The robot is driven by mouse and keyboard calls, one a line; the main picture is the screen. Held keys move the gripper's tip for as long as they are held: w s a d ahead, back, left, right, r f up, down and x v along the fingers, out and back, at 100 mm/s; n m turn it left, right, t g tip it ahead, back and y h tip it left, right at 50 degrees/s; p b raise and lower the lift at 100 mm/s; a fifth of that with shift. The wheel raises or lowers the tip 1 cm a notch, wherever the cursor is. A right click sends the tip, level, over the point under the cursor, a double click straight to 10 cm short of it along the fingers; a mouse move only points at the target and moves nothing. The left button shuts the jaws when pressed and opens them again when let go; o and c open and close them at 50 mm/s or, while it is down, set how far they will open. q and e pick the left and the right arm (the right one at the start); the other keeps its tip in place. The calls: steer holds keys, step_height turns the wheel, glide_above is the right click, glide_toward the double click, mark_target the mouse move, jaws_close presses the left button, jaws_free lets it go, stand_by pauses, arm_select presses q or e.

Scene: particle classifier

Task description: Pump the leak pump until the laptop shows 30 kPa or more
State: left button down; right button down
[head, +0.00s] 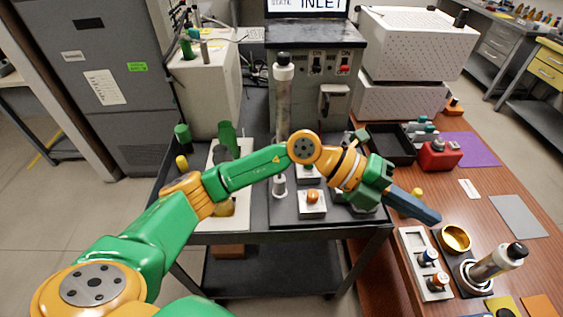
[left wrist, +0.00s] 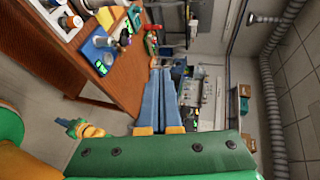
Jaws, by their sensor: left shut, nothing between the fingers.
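A screen (head: 305,6) reading "STATE" and "INLET" stands at the top, cut off by the picture edge; no kPa figure shows. I cannot tell for sure which thing is the leak pump. An orange round knob on a white block (head: 312,203) sits on the dark cart top, just below my left forearm. My left gripper (head: 438,217) is shut and empty, its blue-grey fingers reaching right over the wooden bench edge. The fingers also show together in the left wrist view (left wrist: 168,75). A small green and orange part, seemingly my right gripper (left wrist: 85,128), shows there, its fingers unclear.
A tall clear column with a black cap (head: 283,95) stands behind my forearm. On the bench are a white switch box (head: 424,265), a gold bowl (head: 455,238), a capped cylinder (head: 496,263), a red box (head: 438,155) and a black tray (head: 390,145).

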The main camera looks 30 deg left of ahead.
arm_select(q)
steer(key=w+a+f+t+y, duration=0.1)
steer(key=w+a+f+y, duration=0.1)
steer(key=a+f+y, duration=0.3)
steer(key=w+a+f+y, duration=0.1)
steer(key=w+a+y, duration=0.15)
steer(key=a, duration=0.35)
steer(key=a+r+n+y, duration=0.2)
steer(key=a+y, duration=0.2)
steer(key=a, duration=0.4)
steer(key=w+a+r+n+y, duration=0.1)
steer(key=a+r+n+y, duration=0.1)
steer(key=a, duration=0.7)
steer(key=shift+w+a+n+y, duration=0.25)
steer(key=shift+n+y, duration=0.55)
steer(key=shift+y, duration=0.45)
steer(key=shift+f, duration=0.1)
steer(key=b+x, duration=0.4)
steer(key=x, duration=0.2)
steer(key=shift+f, duration=0.3)
steer(key=shift+w+a+f, duration=0.1)
steer(key=shift+f, duration=0.1)
